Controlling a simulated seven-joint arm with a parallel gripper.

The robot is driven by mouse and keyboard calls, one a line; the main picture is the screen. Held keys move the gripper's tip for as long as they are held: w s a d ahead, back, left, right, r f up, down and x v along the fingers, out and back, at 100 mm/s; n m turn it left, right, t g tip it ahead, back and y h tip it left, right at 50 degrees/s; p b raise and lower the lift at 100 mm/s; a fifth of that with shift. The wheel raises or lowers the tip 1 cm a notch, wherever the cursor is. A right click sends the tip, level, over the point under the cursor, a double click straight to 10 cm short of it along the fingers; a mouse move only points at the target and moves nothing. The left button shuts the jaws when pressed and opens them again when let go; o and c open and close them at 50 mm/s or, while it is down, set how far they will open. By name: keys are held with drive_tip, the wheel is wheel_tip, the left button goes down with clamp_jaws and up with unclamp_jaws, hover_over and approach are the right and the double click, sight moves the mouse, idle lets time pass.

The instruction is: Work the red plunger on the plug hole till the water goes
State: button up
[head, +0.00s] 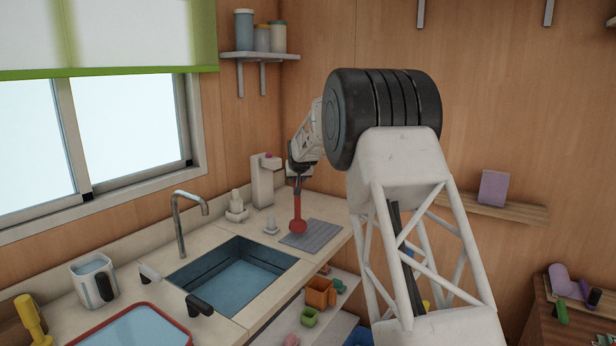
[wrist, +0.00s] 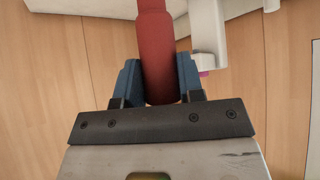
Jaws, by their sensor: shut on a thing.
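The red plunger (head: 298,210) stands upright on or just above the grey ribbed mat (head: 312,236), right of the sink. My gripper (head: 298,172) is shut on the top of its handle. In the wrist view the red handle (wrist: 157,55) sits between the blue fingers of my gripper (wrist: 158,80). The sink (head: 232,265) holds bluish water (head: 225,280). The plug hole is not visible under the water. I cannot tell whether the plunger's cup touches the mat.
A curved tap (head: 180,220) rises behind the sink. A white dispenser (head: 262,182) stands close behind my gripper. A small pale bottle (head: 236,206) is left of it. A black-handled lever (head: 199,305) is at the sink's front edge. A red-rimmed tray (head: 130,330) lies front left.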

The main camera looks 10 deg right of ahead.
drive_tip(key=s+a+f+n+y, duration=0.1)
drive_tip(key=s+a+f, duration=0.1)
drive_tip(key=s+a, duration=0.5)
drive_tip(key=s+a+f+n, duration=0.1)
drive_tip(key=s+a, duration=0.1)
drive_tip(key=a, duration=0.8)
drive_tip(key=s+f, duration=0.2)
drive_tip(key=f, duration=0.1)
drive_tip(key=s+f, duration=0.1)
drive_tip(key=f, duration=0.1)
drive_tip(key=shift+d, duration=0.15)
drive_tip(key=shift+f, duration=2.35)
clamp_jaws()
drive_tip(key=shift+f, duration=0.2)
